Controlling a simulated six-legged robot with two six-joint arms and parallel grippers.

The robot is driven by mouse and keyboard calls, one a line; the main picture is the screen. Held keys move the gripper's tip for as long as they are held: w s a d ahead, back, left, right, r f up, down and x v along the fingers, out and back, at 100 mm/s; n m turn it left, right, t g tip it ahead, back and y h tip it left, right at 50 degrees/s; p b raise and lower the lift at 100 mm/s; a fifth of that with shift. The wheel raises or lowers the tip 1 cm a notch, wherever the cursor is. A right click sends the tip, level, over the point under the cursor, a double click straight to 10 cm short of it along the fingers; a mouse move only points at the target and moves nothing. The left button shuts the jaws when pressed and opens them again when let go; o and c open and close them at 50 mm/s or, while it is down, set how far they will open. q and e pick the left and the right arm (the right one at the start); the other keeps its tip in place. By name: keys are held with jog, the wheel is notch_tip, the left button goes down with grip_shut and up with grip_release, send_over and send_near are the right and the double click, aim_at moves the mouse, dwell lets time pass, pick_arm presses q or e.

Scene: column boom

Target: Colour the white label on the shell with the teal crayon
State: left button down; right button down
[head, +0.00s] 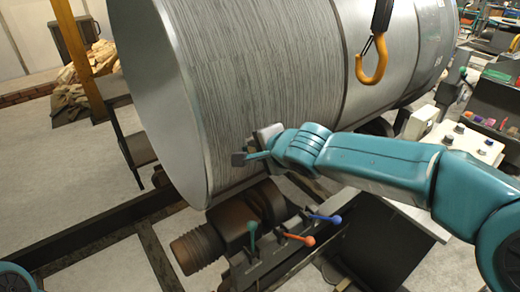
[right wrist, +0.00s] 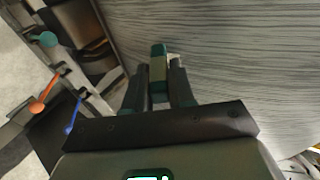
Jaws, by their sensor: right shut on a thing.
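The shell (head: 270,75) is a big grey ribbed cylinder lying on its side across the head view. Its ribbed wall also fills the right of the right wrist view (right wrist: 240,60). My right gripper (head: 258,152) is at the lower part of this wall. In the right wrist view its two dark fingers (right wrist: 160,88) are shut on the teal crayon (right wrist: 158,62), which has a teal end and a paler band. The crayon points at the wall; I cannot tell whether it touches. A small pale patch (right wrist: 174,57), perhaps the white label, shows beside the tip, mostly hidden. My left gripper is out of view.
A yellow hook (head: 371,62) hangs in front of the shell. Below are a rusty roller (head: 245,215) and levers with teal, red and blue knobs (head: 300,238). A control box with knobs (head: 465,140) stands at the right. Open floor (head: 60,180) lies at the left.

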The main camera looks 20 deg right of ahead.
jog(key=shift+d, duration=0.1)
jog(key=w+d+p, duration=0.3)
jog(key=d+p, duration=0.5)
jog(key=p, duration=0.2)
dwell(0.4)
